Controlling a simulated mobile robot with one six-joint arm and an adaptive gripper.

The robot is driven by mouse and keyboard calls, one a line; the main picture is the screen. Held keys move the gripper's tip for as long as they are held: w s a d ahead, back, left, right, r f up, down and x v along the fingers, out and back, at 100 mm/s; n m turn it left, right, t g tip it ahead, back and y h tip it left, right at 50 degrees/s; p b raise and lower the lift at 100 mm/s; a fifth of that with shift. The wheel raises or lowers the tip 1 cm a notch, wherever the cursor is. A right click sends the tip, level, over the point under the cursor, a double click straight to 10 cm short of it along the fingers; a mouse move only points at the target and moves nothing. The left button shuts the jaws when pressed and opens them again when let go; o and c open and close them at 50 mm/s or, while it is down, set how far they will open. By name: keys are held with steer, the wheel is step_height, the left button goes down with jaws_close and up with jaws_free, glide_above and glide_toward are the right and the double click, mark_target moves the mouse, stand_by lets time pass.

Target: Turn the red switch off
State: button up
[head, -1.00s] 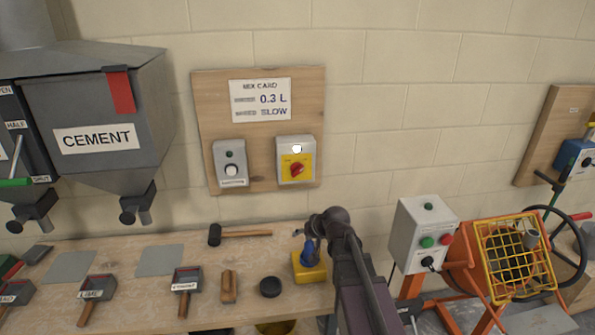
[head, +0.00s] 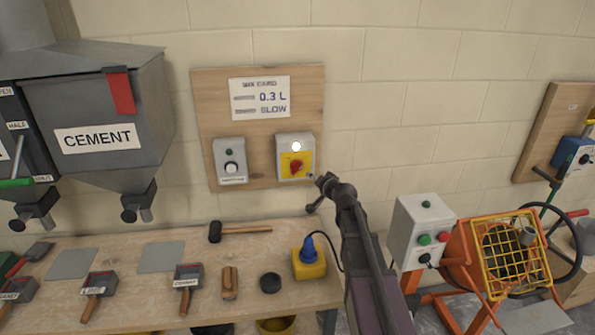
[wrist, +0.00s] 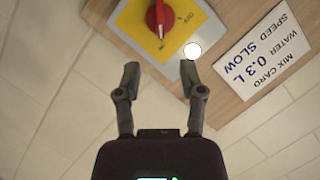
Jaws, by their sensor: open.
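The red rotary switch (head: 296,166) sits on a yellow plate on a grey box at the lower right of the wooden wall board. In the wrist view the red knob (wrist: 157,18) is at the top, with an OFF mark on the plate to its right. A round white lamp (head: 296,147) above the knob looks lit; it also shows in the wrist view (wrist: 193,50). My gripper (wrist: 160,73) is open and empty, its fingers apart, short of the knob. In the head view my gripper (head: 318,192) is just right of and below the box.
The bench (head: 130,262) below holds scoops, a hammer and a yellow block. An orange mixer (head: 465,255) with a control box (head: 422,228) stands right.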

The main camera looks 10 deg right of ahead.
mark_target(298, 170)
steer(key=shift+w, duration=0.15)
steer(key=b+x, duration=0.3)
steer(key=x, duration=1)
steer(key=shift+w+a+b, duration=0.15)
steer(key=shift+w+b, duration=0.05)
steer(key=shift+b, duration=0.15)
jaws_close()
